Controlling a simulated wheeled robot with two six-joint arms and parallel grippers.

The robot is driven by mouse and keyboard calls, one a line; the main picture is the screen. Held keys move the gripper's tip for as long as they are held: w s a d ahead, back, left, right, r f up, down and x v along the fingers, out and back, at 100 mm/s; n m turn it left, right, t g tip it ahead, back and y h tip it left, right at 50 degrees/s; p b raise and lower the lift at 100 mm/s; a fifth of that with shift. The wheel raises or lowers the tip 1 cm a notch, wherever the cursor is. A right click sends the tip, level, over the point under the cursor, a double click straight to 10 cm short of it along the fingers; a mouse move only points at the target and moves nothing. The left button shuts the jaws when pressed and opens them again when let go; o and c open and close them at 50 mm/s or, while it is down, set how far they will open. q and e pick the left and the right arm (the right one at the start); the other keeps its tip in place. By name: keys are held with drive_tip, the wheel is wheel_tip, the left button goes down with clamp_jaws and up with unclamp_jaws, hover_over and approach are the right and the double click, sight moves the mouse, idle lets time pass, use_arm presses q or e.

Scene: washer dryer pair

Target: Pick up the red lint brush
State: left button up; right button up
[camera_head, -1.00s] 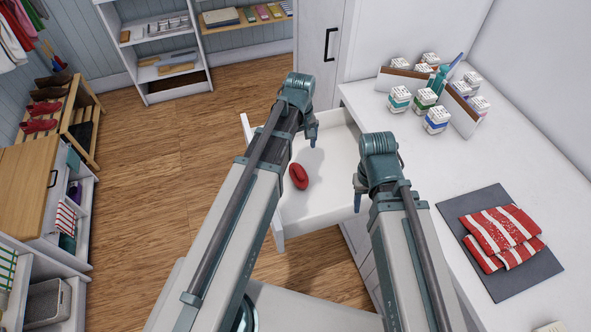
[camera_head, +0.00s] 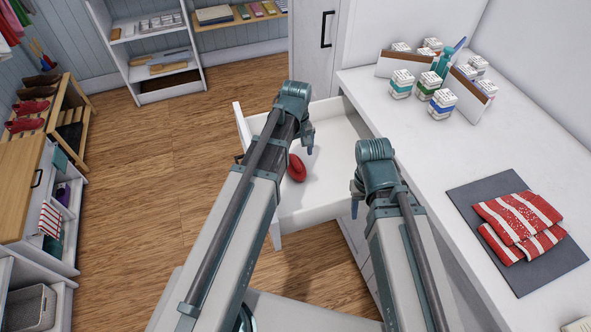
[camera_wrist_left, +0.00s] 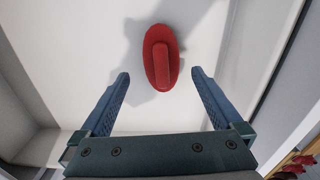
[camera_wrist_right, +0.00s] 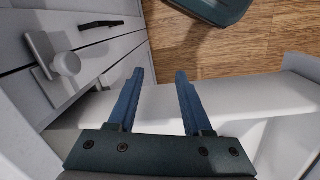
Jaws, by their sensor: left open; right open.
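The red lint brush (camera_head: 297,168) lies in the open white drawer (camera_head: 318,192), partly behind my left arm in the head view. In the left wrist view the brush (camera_wrist_left: 161,57) is an oval with a raised handle on the drawer's white floor. My left gripper (camera_wrist_left: 160,75) is open and empty; its fingers point toward the brush, which lies just beyond the fingertips, centred between them. My right gripper (camera_wrist_right: 160,75) is open and empty near the drawer's right side and the counter front.
A shoe rack (camera_head: 62,125) and shelves stand at left. Wood floor (camera_head: 160,170) is clear.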

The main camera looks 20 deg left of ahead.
sight(296, 161)
use_arm(q)
drive_tip(key=shift+s+f+b, duration=0.2)
drive_tip(key=shift+f+b, duration=2.45)
drive_tip(key=shift+r, duration=0.1)
drive_tip(key=c, duration=1.5)
drive_tip(key=shift+r, duration=0.1)
wheel_tip(296, 161, up, 10)
drive_tip(key=p, duration=1)
